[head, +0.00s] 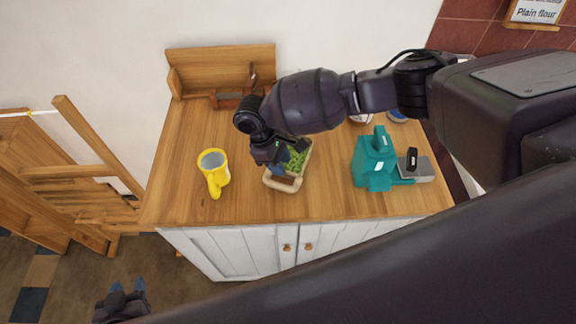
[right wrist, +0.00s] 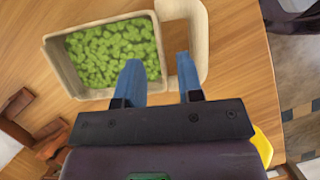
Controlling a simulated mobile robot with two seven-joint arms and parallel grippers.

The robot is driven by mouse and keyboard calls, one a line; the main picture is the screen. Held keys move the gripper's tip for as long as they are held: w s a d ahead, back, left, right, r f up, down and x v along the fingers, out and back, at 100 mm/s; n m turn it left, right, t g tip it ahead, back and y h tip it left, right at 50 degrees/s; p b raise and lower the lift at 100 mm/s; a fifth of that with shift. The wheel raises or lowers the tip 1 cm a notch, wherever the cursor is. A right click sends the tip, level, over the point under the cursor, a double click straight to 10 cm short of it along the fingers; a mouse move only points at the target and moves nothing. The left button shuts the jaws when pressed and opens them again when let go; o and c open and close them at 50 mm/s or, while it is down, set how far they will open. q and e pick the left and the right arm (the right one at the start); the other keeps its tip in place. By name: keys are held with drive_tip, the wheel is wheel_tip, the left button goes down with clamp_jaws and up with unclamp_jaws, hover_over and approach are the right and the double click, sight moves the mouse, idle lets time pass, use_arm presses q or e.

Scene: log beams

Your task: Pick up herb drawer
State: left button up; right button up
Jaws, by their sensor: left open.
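The herb drawer (head: 297,161) is a small pale box of green leaves on the wooden counter, partly hidden by my right gripper in the head view. In the right wrist view the box (right wrist: 62,78) lies just beyond the fingertips, with a pale rounded wooden part (right wrist: 204,40) beside it. My right gripper (head: 276,162) is above the drawer's near left part; its blue fingers (right wrist: 160,80) are apart. One fingertip overlaps the box's edge in the picture; contact cannot be told. My left gripper (head: 127,288) is open and empty, low at the left over the floor.
A teal device (head: 374,160) with a grey part stands to the right. A wooden rack (head: 222,70) is at the back. A wooden chair-like frame (head: 85,165) stands left of the cabinet. The counter's front strip is clear.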

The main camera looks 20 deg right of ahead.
drive_tip(key=shift+x, duration=1.9)
drive_tip(key=shift+a, duration=0.1)
drive_tip(key=shift+c, duration=0.3)
clamp_jaws()
